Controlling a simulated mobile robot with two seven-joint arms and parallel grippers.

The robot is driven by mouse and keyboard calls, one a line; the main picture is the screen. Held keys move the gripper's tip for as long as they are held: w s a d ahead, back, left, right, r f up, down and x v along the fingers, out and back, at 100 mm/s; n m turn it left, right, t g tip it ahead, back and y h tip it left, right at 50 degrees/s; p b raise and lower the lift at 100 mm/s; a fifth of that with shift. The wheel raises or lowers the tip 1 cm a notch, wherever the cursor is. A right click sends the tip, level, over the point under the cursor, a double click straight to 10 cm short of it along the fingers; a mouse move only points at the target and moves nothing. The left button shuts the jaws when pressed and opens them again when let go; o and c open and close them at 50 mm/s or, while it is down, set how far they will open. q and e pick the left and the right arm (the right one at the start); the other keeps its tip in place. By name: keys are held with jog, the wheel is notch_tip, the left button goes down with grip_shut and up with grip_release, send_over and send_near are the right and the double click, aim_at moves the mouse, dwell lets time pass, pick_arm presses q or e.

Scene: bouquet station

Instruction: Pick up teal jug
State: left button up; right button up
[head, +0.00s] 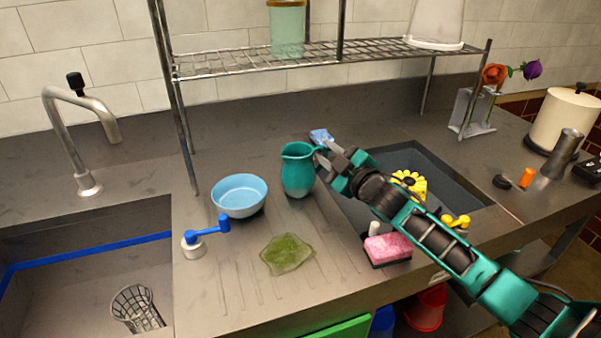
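The teal jug (297,172) stands upright on the grey drainboard, near the middle of the head view. Its spout points left and its handle side faces right, toward my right gripper. My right gripper (322,160) comes in from the right, with its fingertips at the jug's upper right side by the handle. The fingers partly cover the handle there. I cannot tell whether they are closed on it or only beside it. My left gripper is not in view.
A light blue bowl (239,195) and a blue-handled tap (205,236) are left of the jug. A green cloth (287,254) lies in front; a pink sponge (388,248) is front right. A wire shelf (320,57) spans above and behind. Sinks lie on both sides.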

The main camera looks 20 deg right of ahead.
jog(key=shift+w+a, duration=0.2)
jog(key=shift+w, duration=0.85)
jog(key=shift+w+a, duration=0.15)
jog(key=shift+w, duration=0.9)
jog(key=shift+c, duration=0.3)
grip_shut()
jog(key=shift+r, duration=0.15)
